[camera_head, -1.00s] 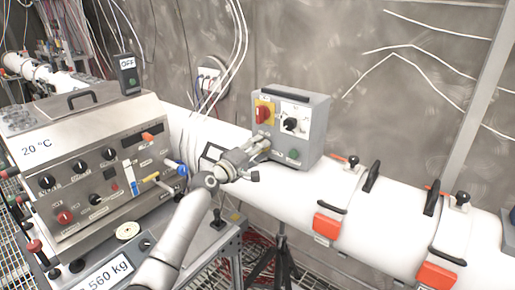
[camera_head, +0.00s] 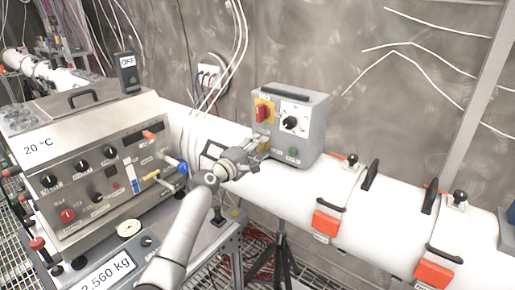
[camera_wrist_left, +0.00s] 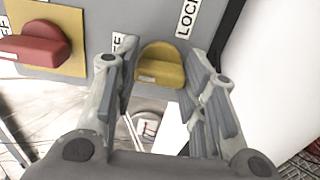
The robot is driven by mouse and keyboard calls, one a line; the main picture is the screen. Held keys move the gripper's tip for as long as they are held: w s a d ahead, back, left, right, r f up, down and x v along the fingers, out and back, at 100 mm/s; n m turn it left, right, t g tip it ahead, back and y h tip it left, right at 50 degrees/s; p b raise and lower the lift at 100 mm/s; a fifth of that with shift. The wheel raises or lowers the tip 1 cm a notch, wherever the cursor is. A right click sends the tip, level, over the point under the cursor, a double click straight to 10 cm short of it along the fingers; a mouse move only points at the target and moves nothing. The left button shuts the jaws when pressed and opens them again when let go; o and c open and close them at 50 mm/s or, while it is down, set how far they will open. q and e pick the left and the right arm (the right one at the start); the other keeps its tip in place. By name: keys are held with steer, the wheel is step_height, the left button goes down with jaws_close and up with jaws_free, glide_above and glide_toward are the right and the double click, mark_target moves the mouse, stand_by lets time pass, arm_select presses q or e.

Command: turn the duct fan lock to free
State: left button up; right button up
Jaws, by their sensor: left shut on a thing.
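The grey control box (camera_head: 309,128) is mounted at the white duct in the middle of the head view. Its yellow lock knob (camera_wrist_left: 162,66) shows in the left wrist view, below a label that reads LOCK at the right; another label at the left is partly cut off by a finger. My left gripper (camera_head: 263,145) is at the lower left of the box's face, shut on the yellow knob, with one finger on each side of it. The gripper mostly hides the knob in the head view. My right gripper is not in view.
A red switch (camera_head: 263,113) on a yellow plate and a black rotary knob (camera_head: 290,123) are above the gripper. A green button (camera_head: 293,152) is to its right. A steel instrument panel (camera_head: 100,165) stands at the left. The duct (camera_head: 285,188) has orange-tagged clamps.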

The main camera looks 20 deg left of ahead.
arm_select(q)
steer(key=o, duration=1)
steer(key=v, duration=1.2)
